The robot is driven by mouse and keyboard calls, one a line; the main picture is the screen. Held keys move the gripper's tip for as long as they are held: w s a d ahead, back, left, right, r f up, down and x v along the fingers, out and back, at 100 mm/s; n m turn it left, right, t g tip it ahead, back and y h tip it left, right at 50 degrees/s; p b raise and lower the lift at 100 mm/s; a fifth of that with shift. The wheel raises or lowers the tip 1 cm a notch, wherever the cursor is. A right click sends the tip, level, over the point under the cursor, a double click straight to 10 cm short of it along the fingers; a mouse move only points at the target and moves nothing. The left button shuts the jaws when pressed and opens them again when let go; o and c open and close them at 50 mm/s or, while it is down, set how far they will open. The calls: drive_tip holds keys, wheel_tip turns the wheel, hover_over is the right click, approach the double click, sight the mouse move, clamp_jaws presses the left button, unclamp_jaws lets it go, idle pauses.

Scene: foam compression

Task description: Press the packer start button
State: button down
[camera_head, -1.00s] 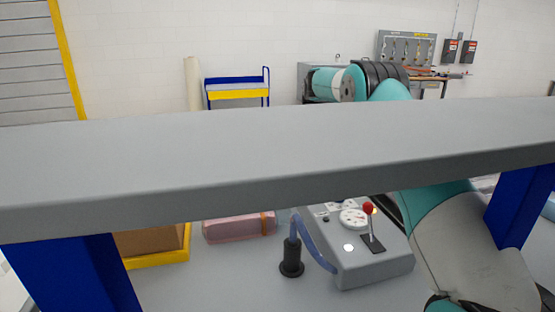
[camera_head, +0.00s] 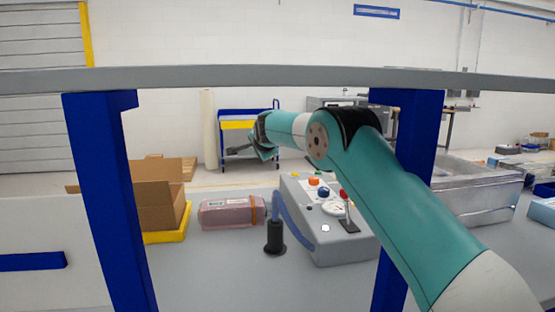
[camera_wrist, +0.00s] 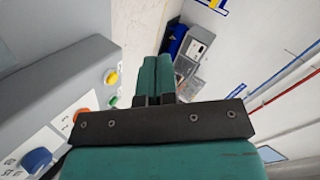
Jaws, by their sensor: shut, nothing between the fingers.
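The grey control box (camera_head: 345,248) stands on the grey table. It carries an orange button (camera_head: 314,181), a blue button (camera_head: 323,193), a red-knobbed lever (camera_head: 343,193) and a round dial. In the wrist view the orange button (camera_wrist: 81,115), the blue button (camera_wrist: 37,160), a yellow button (camera_wrist: 111,77) and a partly hidden green button (camera_wrist: 113,101) show on the box at the left. No start label is readable. My gripper (camera_head: 265,153) is above and left of the box in the head view. In the wrist view my gripper (camera_wrist: 165,62) is shut and empty, right of the buttons, touching none.
A grey beam (camera_head: 250,80) on blue posts crosses in front. Left of the box are a black holder (camera_head: 275,238) with a blue hose, a pink packed bundle (camera_head: 228,212) and an open carton (camera_head: 160,200) in a yellow tray. A plastic-wrapped block (camera_head: 470,195) lies right.

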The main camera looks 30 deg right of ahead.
drive_tip(key=s+d+r+n+t+y+b, duration=0.2)
drive_tip(key=s+d+r+n+t+b, duration=0.15)
drive_tip(key=s+b, duration=0.25)
drive_tip(key=s+a+r+n+y+b, duration=0.2)
drive_tip(key=s+a+n+y, duration=0.1)
drive_tip(key=s+a, duration=0.2)
drive_tip(key=shift+s+a+b, duration=0.3)
drive_tip(key=shift+s+a, duration=0.1)
drive_tip(key=shift+a, duration=0.85)
drive_tip(key=shift+w+t, duration=0.1)
drive_tip(key=shift+t, duration=0.15)
